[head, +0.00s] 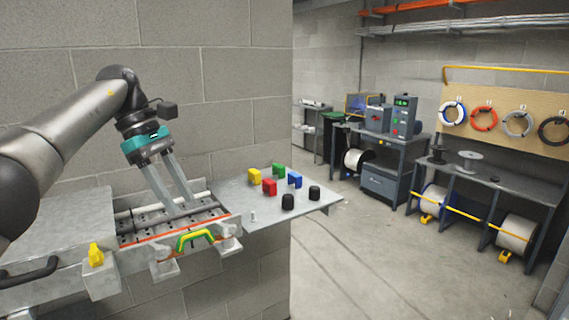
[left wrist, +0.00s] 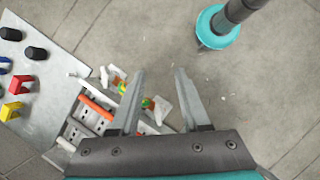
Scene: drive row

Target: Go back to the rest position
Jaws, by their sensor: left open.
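My left gripper (head: 181,205) is open, with its two long grey fingers pointing down over a metal drive row with rails and slots (head: 155,224) beside the block wall. Nothing is between the fingers. In the left wrist view the open fingers (left wrist: 160,72) stand apart, with the row's slots (left wrist: 92,115) and a green-and-yellow handle (left wrist: 148,103) below or behind them. I cannot tell whether the fingertips touch the row. The same curved handle (head: 195,236) is on the row's front in the head view. My right gripper is not in view.
A grey shelf (head: 232,190) right of the row holds yellow, red, green and blue blocks (head: 269,187) and two black knobs (head: 288,202). A yellow piece (head: 95,254) sits at the front left.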

